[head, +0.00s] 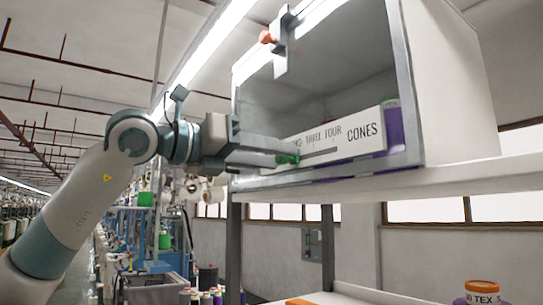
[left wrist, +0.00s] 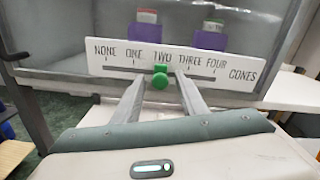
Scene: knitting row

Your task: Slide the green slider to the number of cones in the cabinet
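A white sign (left wrist: 120,50) reading NONE, ONE, TWO, THREE, FOUR CONES stands at the front of the open cabinet; in the head view the sign (head: 364,133) is partly hidden by my gripper. The green slider (left wrist: 160,80) is in the sign's slot, under TWO. My left gripper (left wrist: 159,77) is open, its fingertips on either side of the slider with gaps showing. In the head view it reaches in from the left to the slider (head: 288,158). Two purple cones, the left one (left wrist: 145,32) and the right one (left wrist: 210,38), show behind the sign, lower parts hidden. My right gripper is out of view.
The grey-framed cabinet (head: 405,85) sits on a white shelf (head: 480,169). A grey bracket with an orange knob (head: 267,37) hangs at its top edge. An orange-topped cone (head: 482,288) stands at lower right. Machinery fills the background left.

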